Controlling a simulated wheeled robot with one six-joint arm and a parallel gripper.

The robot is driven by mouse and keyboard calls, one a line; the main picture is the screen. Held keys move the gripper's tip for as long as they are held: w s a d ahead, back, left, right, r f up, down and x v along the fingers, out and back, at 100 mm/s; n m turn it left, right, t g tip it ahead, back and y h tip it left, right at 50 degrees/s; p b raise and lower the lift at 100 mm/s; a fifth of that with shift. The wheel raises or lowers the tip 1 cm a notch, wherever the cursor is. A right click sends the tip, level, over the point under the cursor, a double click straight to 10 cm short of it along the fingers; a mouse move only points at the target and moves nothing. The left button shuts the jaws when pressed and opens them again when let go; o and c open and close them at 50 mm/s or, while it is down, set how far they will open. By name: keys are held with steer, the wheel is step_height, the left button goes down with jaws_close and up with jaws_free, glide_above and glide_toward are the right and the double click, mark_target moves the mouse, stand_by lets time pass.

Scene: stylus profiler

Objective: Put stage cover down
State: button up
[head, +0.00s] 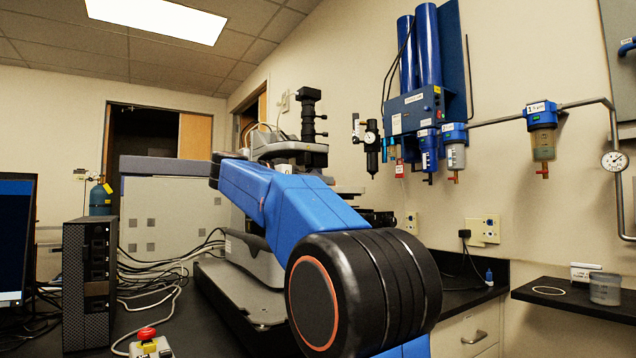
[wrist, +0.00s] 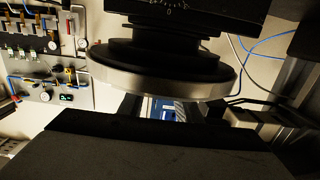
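The stylus profiler (head: 255,262) stands on the bench in the head view, partly hidden behind my blue arm, which reaches toward it. My gripper is hidden behind the arm in that view. In the wrist view, a round metal-rimmed disc (wrist: 165,83) sits under a dark stepped body with a scale. A broad dark block fills the bottom of that view, and I cannot tell whether it is part of my gripper. Two dark uprights show between block and disc. I cannot pick out the stage cover for certain, nor whether my gripper holds it.
A computer tower (head: 90,285), a monitor (head: 15,240) and a red emergency button (head: 147,334) are at the left. Loose cables lie on the bench. Blue filters (head: 425,110) hang on the wall.

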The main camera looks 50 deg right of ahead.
steer(key=shift+a+r, duration=0.15)
steer(key=v, duration=1.1)
steer(key=shift+a, duration=0.35)
steer(key=shift+w, duration=0.1)
